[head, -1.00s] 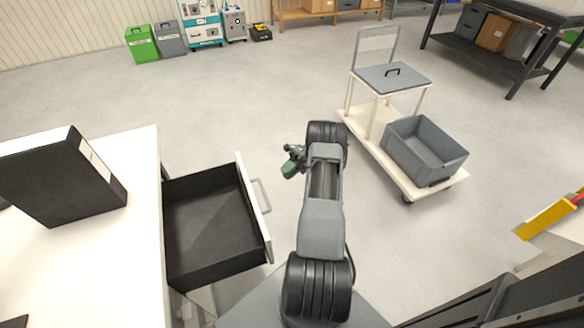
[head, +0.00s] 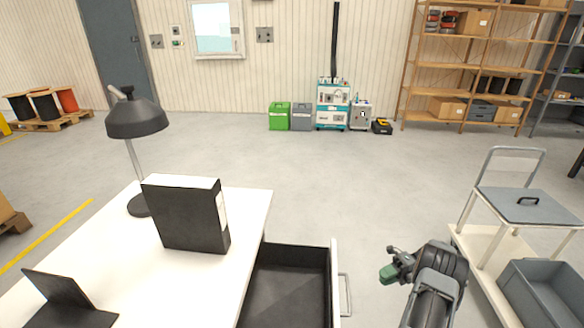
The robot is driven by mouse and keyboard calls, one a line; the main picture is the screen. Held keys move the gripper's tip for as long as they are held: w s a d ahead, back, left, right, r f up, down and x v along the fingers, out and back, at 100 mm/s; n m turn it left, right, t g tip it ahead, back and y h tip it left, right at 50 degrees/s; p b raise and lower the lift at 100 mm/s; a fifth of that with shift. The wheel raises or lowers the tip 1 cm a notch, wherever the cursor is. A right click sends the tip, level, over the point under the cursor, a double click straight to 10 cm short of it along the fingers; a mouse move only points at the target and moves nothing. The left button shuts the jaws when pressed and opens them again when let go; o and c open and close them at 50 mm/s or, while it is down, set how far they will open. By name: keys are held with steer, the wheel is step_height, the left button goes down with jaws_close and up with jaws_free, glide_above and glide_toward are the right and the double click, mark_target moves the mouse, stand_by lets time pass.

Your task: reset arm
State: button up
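My arm comes up from the bottom edge, folded, at the lower right of the head view. My gripper (head: 393,266) sits at its end, small and dark, pointing left over the bare floor, with a green part at its tip. The view is too small to tell whether the fingers are open or shut, or whether the green part is held or belongs to the gripper. It is apart from the open drawer (head: 334,285) on its left and the trolley on its right.
A white desk (head: 110,245) carries a black binder (head: 190,220), a lamp (head: 137,118) and a dark stand (head: 62,300). Shelves (head: 480,65) and bins (head: 279,116) line the back wall; mid-floor is clear.

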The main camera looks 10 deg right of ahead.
step_height(320, 180, down, 5)
steer(key=s+a+n+h, duration=0.1)
steer(key=s+n+h, duration=0.1)
steer(key=n, duration=0.4)
steer(key=s+a+r+n+t+h+p, duration=0.1)
steer(key=s+a+r+n+h+p, duration=0.2)
steer(key=r, duration=1.2)
steer(key=s+a+r+n+t+h+p, duration=0.2)
steer(key=a+r+n+h+p, duration=0.4)
steer(key=a+r+n, duration=0.8)
steer(key=s+a+r+n+t+h+p, duration=0.1)
steer(key=s+a+r+n+h+p, duration=0.3)
steer(key=a+r+n+p, duration=0.5)
step_height(320, 180, up, 8)
steer(key=s+n, duration=0.1)
steer(key=n, duration=0.3)
steer(key=shift+h, duration=0.4)
steer(key=shift+a+r, duration=0.1)
